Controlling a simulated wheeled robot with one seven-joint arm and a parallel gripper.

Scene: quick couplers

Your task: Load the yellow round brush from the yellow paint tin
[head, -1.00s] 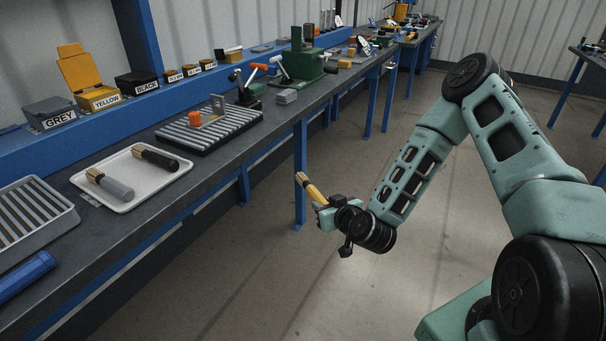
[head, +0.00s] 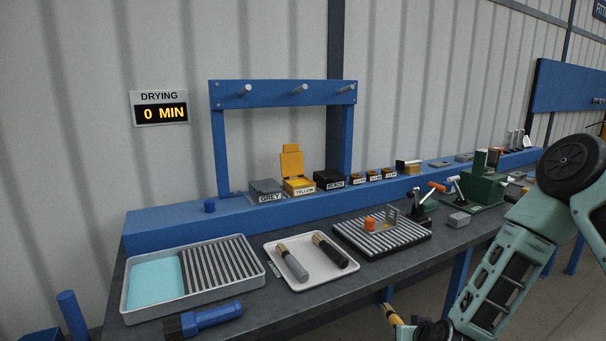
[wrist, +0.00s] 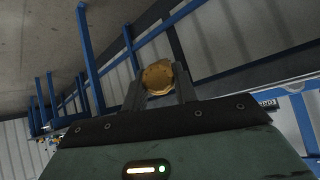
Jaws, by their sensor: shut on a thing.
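The yellow round brush (head: 391,313) is in my gripper (wrist: 159,88), bristles up, at the bottom edge of the head view. In the wrist view the round yellow end of the brush (wrist: 158,74) sits between the two fingers, which are shut on it. The yellow paint tin (head: 298,187) stands on the blue ledge at the back of the bench, its lid (head: 291,162) raised. My gripper is in front of the bench, low and to the right of the tin, well apart from it.
A grey tin (head: 265,190) and a black tin (head: 329,180) flank the yellow one, both lids down. A white tray (head: 303,285) holds a grey and a black brush. A ribbed rack (head: 405,246), a wash tray (head: 130,310) and a green device (head: 485,187) stand on the bench. A blue frame (head: 283,96) rises behind the tins.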

